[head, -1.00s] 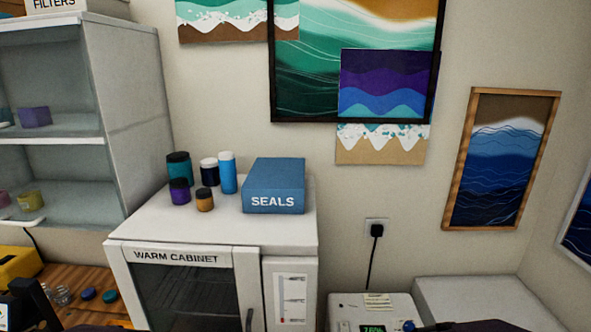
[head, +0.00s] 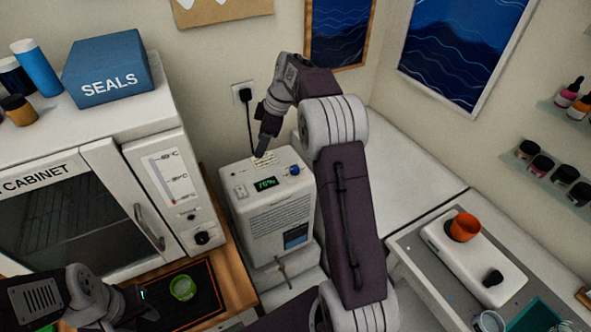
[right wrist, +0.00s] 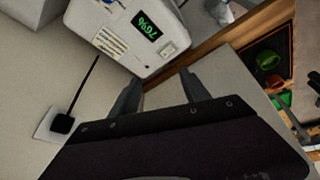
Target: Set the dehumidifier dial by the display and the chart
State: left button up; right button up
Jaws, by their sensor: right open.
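The white dehumidifier (head: 268,222) stands beside the warm cabinet. Its green display (head: 265,184) is lit and reads 76% in the right wrist view (right wrist: 146,25). The blue dial (head: 294,170) is on its top right; I cannot read its setting. A small printed chart (head: 262,160) lies on its top, and shows in the right wrist view (right wrist: 110,43), too small to read. My right gripper (head: 265,148) is open and empty behind the dehumidifier's top, apart from the dial; its fingers also show in the right wrist view (right wrist: 162,92). My left gripper (head: 150,306) is low at left, its jaws unclear.
The warm cabinet (head: 95,215) with the SEALS box (head: 108,68) on top stands left. A green cup (head: 183,288) sits on a dark mat right of my left gripper. A plug and cord (head: 246,96) hang behind. A device with an orange cup (head: 463,227) is at right.

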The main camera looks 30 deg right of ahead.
jog(key=w+d+f+m+b, duration=0.1)
jog(key=w+d+f+m, duration=0.15)
jog(key=d+f, duration=0.65)
send_near(295, 168)
jog(key=shift+m, duration=0.25)
jog(key=x, duration=0.8)
jog(key=shift+a+f+p, duration=0.15)
jog(key=shift+f+p, duration=0.1)
jog(key=shift+p, duration=0.15)
pick_arm(q)
jog(key=shift+d+f, duration=0.1)
jog(key=shift+f, duration=0.35)
pick_arm(e)
jog(key=shift+c, duration=0.2)
grip_shut()
